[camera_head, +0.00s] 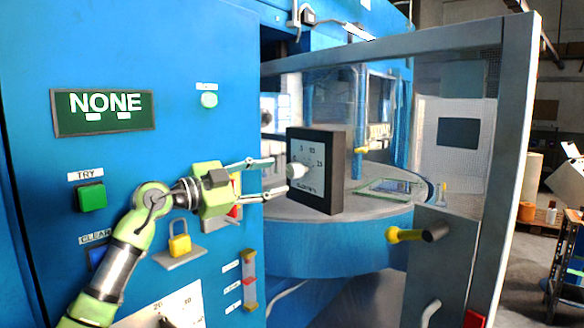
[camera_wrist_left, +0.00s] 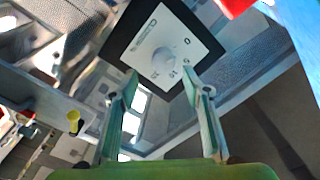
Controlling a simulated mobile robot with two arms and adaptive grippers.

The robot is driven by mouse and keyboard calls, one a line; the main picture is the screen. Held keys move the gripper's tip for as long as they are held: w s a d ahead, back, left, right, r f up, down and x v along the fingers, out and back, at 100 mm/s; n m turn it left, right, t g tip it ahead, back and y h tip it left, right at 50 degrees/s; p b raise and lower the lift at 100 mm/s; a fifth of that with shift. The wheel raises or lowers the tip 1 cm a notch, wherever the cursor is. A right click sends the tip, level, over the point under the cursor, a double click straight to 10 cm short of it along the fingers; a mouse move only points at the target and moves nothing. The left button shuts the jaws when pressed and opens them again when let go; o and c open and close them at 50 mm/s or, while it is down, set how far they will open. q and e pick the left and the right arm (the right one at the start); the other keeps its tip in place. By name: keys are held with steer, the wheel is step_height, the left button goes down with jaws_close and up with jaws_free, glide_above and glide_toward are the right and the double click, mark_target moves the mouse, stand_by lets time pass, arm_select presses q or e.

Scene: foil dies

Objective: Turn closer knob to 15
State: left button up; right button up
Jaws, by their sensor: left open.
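A dark box with a white dial face (camera_head: 313,160) stands on the round blue-sided table. Its pale round knob (camera_head: 296,171) faces left; the dial's numbers are small, and I cannot read its setting. The knob also shows in the left wrist view (camera_wrist_left: 164,61), just beyond and between the fingertips. My left gripper (camera_head: 277,177) is open, its two fingers pointing at this knob, with nothing between them. Whether a finger touches it is unclear. A second white dial plate (camera_head: 180,306) is at the bottom of the blue panel, partly cut off and partly behind my arm. My right gripper is out of view.
The blue panel carries a green NONE display (camera_head: 104,112), a green TRY button (camera_head: 90,197) and a yellow padlock (camera_head: 179,240). An open framed door (camera_head: 505,140) with a yellow-and-black handle (camera_head: 410,235) stands at right. A tablet-like plate (camera_head: 390,187) lies on the round table (camera_head: 345,208).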

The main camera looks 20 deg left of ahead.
mark_target(289, 172)
arm_select(q)
steer(key=p+x, duration=0.1)
steer(key=x, duration=0.1)
steer(key=p+x, duration=0.1)
steer(key=x, duration=0.1)
steer(key=p+x, duration=0.1)
steer(key=x, duration=0.1)
steer(key=shift+w+a+r, duration=0.1)
steer(key=shift+w+r, duration=0.15)
steer(key=shift+r, duration=0.05)
steer(key=shift+w+d+f, duration=0.1)
steer(key=shift+w+d, duration=0.15)
steer(key=shift+w, duration=0.15)
steer(key=c, duration=1.1)
